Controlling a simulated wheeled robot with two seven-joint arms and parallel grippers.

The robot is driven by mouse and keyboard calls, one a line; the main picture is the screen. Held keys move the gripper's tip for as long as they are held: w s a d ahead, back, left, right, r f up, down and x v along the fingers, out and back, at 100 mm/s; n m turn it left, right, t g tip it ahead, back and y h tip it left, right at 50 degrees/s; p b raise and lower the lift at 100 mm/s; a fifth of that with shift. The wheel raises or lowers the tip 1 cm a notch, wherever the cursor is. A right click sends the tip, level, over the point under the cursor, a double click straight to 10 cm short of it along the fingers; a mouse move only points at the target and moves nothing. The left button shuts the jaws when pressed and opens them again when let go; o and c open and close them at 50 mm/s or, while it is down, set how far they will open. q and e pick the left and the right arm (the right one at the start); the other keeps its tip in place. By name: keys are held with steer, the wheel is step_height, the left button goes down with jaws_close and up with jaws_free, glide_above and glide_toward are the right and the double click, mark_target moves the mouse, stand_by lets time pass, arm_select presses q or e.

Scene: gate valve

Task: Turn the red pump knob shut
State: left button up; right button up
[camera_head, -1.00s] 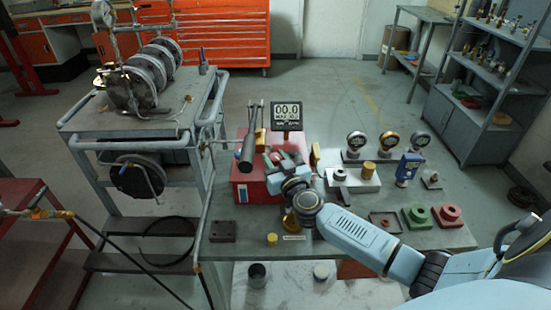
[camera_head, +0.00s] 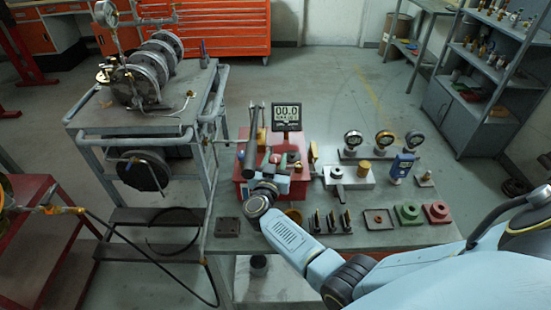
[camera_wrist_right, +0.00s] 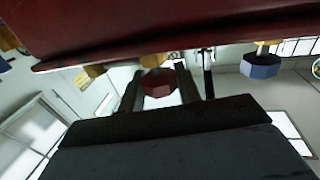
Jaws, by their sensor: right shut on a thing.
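The red pump box (camera_head: 299,186) stands at the left part of the grey bench, with a digital display (camera_head: 286,112) behind it that appears to read 00.0. My right gripper (camera_head: 268,172) is at the front of the box; its fingertips are hard to make out in the head view. In the right wrist view the red knob (camera_wrist_right: 158,83) sits between the two dark fingers of my right gripper (camera_wrist_right: 159,92), which is shut on it. The red underside of the box (camera_wrist_right: 150,28) fills the top of that view. My left gripper is not in view.
Gauges on stands (camera_head: 384,141), a blue meter (camera_head: 401,166), a green block (camera_head: 407,212) and a red block (camera_head: 436,211) stand to the right on the bench. Dark upright pieces (camera_head: 332,222) stand close beside my right forearm. A dark plate (camera_head: 227,227) lies at the bench's left front.

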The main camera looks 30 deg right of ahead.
steer(key=shift+a+m+g+h, duration=0.1)
steer(key=shift+m+g+h, duration=0.2)
steer(key=shift+g, duration=0.1)
steer(key=o, duration=1)
steer(key=shift+c, duration=0.2)
steer(key=p+v, duration=0.1)
steer(key=v, duration=1.2)
steer(key=shift+s+a, duration=0.1)
steer(key=shift+a, duration=0.05)
